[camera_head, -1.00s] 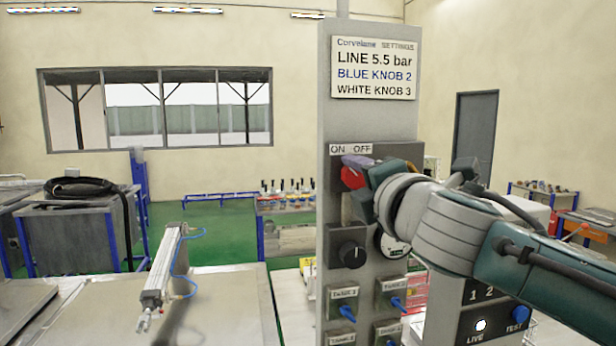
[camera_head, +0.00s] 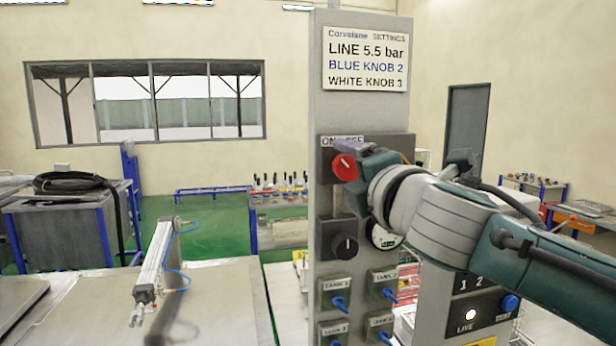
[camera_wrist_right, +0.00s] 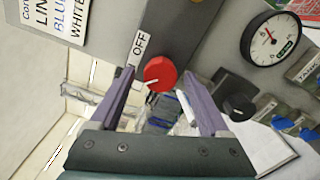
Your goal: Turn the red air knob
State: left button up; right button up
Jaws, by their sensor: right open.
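The red air knob (camera_head: 344,167) is on the upper part of the grey panel, just below the ON/OFF label. It also shows in the right wrist view (camera_wrist_right: 160,74), with a white pointer line on its face. My right gripper (camera_wrist_right: 158,80) is open, with its purple fingers on either side of the knob in that view. No grip on the knob shows, and I cannot tell how close the fingertips are to it. In the head view the right gripper (camera_head: 353,148) partly overlaps the knob's upper right edge. My left gripper is not in view.
Below the red knob are a black knob (camera_head: 344,246), a round gauge (camera_head: 384,238) and several blue knobs with tank labels. A settings sign (camera_head: 366,58) is at the panel's top. A cylinder (camera_head: 158,262) lies on the left table.

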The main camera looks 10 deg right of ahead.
jog(key=s+b, duration=0.2)
jog(key=s, duration=0.7)
jog(key=shift+s, duration=0.15)
jog(key=shift+d, duration=0.1)
jog(key=s+d+f+m+g+h+p, duration=0.1)
jog(key=s+d+f+m+g+h, duration=0.1)
jog(key=s+f+m+g, duration=1)
jog(key=s+f+m, duration=0.2)
jog(key=s, duration=0.3)
jog(key=s+f+m+g+y, duration=0.1)
jog(key=s+f+m, duration=0.1)
jog(key=s, duration=0.4)
jog(key=s+f+m+g+p, duration=0.1)
jog(key=s+f+m, duration=0.2)
jog(key=s, duration=0.4)
jog(key=shift+a+f+m+y, duration=0.3)
jog(key=shift+a+m, duration=0.05)
jog(key=shift+m, duration=0.25)
